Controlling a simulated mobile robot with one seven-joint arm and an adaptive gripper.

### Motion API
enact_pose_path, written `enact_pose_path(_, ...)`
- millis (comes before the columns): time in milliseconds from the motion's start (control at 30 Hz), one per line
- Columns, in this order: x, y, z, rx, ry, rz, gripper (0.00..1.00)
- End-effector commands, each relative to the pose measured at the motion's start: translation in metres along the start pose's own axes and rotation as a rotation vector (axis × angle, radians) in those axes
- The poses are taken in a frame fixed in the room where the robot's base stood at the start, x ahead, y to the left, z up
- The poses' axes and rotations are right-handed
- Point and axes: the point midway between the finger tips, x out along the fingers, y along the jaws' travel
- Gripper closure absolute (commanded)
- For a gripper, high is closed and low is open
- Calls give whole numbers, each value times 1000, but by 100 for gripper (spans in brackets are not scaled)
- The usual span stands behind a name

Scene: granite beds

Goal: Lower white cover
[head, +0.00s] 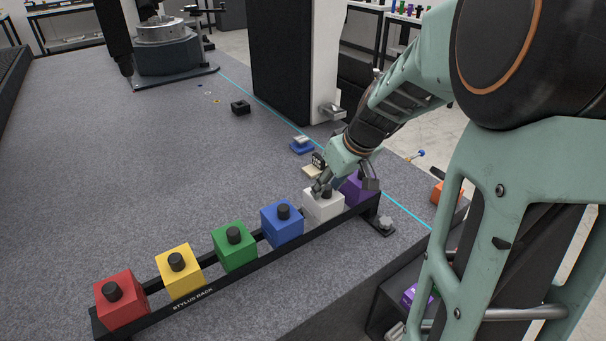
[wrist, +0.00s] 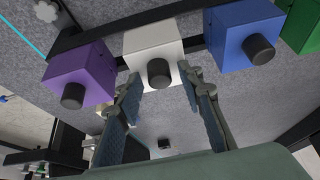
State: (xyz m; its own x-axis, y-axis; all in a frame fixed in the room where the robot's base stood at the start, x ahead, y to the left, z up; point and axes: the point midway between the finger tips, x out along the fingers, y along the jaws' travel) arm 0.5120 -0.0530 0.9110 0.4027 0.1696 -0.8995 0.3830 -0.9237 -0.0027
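The white cover (head: 318,209) is a cube with a black knob on top. It sits on the black stylus rack (head: 250,259), between the blue and purple cubes. It also shows at the top of the wrist view (wrist: 154,41), its knob facing the camera. My gripper (head: 343,183) is at the white cover, partly hiding its top in the head view. In the wrist view, my gripper (wrist: 161,79) is open, one finger on each side of the knob with gaps between. I cannot tell whether a finger touches the cube.
The purple cube (head: 356,191) and blue cube (head: 282,225) stand close on either side. Green (head: 234,249), yellow (head: 180,275) and red (head: 121,303) cubes continue along the rack. A small blue item (head: 302,147) and a black block (head: 240,107) lie behind. Open grey bed lies left.

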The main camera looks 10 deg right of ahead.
Motion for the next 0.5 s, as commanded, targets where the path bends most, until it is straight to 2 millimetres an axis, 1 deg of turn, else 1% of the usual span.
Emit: enact_pose_path(500,-57,0,-2,0,2,2,65)
